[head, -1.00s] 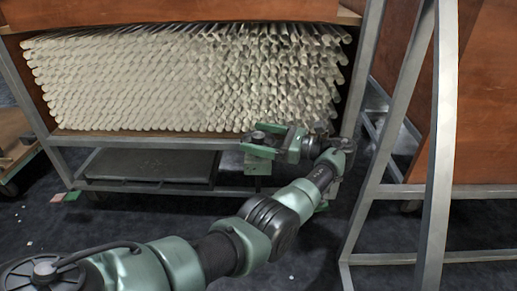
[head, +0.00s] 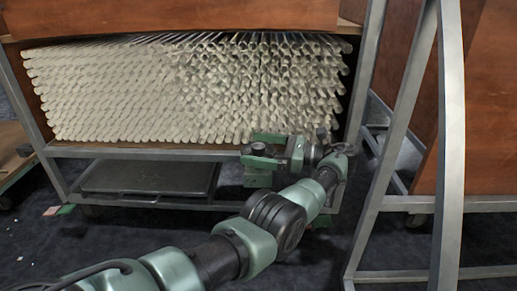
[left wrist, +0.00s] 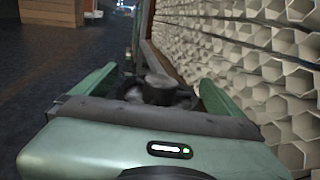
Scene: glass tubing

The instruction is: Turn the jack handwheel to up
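A small dark round knob (head: 258,148), which looks like the jack handwheel, sits at the rack's front lower rail, above a green block (head: 257,179). My left gripper (head: 262,149) is at this knob, with one green finger on its far side and one on its near side. In the left wrist view the fingers are spread wide, with the dark knob (left wrist: 156,86) between them and visible gaps on both sides. Whether either finger touches it I cannot tell. My right gripper is not in view.
Stacked glass tubes (head: 190,90) fill the rack just behind the gripper. A dark tray (head: 150,178) lies on the lower shelf. A grey metal frame (head: 450,150) stands close at the right. Floor is open in front of the rack.

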